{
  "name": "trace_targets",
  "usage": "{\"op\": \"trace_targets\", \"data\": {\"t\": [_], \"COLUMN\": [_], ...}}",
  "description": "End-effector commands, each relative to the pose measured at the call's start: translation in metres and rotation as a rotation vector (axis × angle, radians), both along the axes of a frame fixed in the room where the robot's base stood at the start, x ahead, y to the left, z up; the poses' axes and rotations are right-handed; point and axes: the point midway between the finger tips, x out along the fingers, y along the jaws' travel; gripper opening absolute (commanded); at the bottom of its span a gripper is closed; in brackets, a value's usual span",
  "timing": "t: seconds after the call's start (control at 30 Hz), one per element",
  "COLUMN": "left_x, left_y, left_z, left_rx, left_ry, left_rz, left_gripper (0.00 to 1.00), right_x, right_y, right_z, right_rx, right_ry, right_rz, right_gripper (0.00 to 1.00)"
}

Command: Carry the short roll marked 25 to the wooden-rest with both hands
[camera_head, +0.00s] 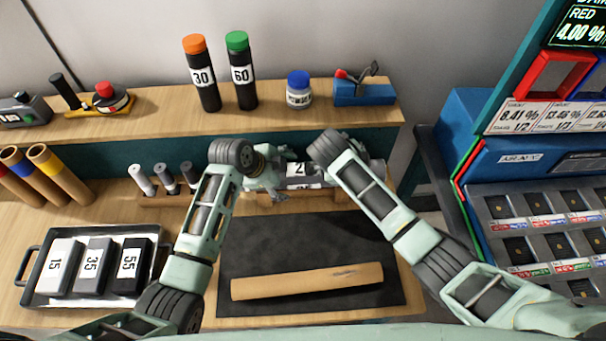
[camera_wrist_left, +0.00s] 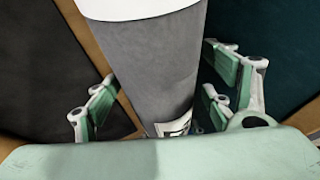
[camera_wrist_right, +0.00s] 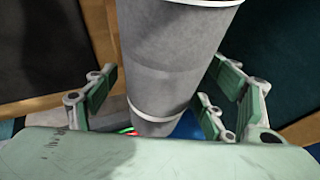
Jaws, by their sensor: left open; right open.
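The grey roll (camera_head: 297,169) with a white label, of which a "2" shows, lies sideways behind the black mat, partly hidden by my arms. My left gripper (camera_head: 266,177) is open at the roll's left part. In the left wrist view the grey roll (camera_wrist_left: 160,65) passes between its spread fingers, with a label edge low down. My right gripper (camera_wrist_right: 163,92) is open, with the grey roll (camera_wrist_right: 170,60) between its fingers; my right arm mostly hides this gripper in the head view. A light wooden bar (camera_head: 305,281), apparently the wooden-rest, lies on the mat.
The black mat (camera_head: 300,235) is bare behind the bar. A tray (camera_head: 45,298) with blocks marked 15, 35 and 55 stands left. A shelf (camera_head: 145,123) runs along the back; a blue machine (camera_head: 470,130) stands right.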

Motion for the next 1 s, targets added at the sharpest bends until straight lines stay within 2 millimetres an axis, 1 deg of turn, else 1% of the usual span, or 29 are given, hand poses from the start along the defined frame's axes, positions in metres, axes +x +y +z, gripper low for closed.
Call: {"op": "trace_targets", "data": {"t": [0.13,0.17,0.9,1.0], "left_x": [0.0002,0.0002,-0.0001,-0.0002], "left_y": [0.0000,0.0000,0.0003,0.0004], "left_z": [0.0004,0.0004,0.0003,0.0001], "left_rx": [0.000,0.000,0.001,0.001], "left_ry": [-0.001,-0.001,0.000,0.000], "left_rz": [0.000,0.000,0.000,0.000], "left_gripper": [0.76,0.74,0.10,0.03], "right_x": [0.0000,0.0000,-0.0002,-0.0002], "right_y": [-0.0001,0.0000,0.0004,0.0005], "right_z": [0.0002,0.0002,0.0001,0.0000], "right_rx": [0.000,0.000,0.000,0.001], "right_ry": [0.000,0.000,0.000,0.000], "right_rz": [0.000,0.000,0.000,0.000], "right_gripper": [0.76,0.74,0.10,0.03]}}
